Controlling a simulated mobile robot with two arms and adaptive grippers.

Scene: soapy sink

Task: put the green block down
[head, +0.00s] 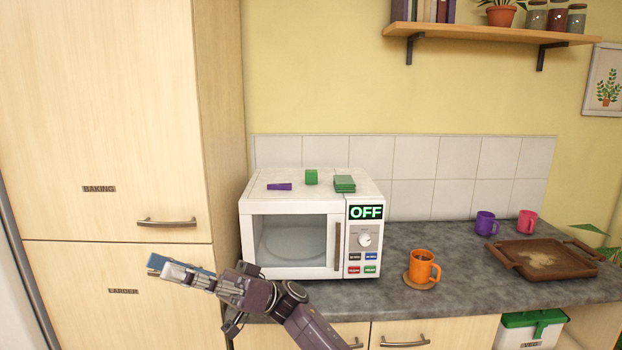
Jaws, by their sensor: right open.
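A green block (311,177) stands on top of the white microwave (262,195), near the middle of its top. My right gripper (163,267) is to the left of the microwave, in front of the tall wooden cupboard. It is open, and I see nothing between its fingers. It is well apart from the green block. My left gripper is not in view.
A purple piece (279,187) and a flat green stack (345,184) flank the block. The microwave door is closed and its sign reads OFF. An orange mug (423,268) and a brown tray (510,262) stand on the grey counter (450,290). A shelf (490,34) hangs above.

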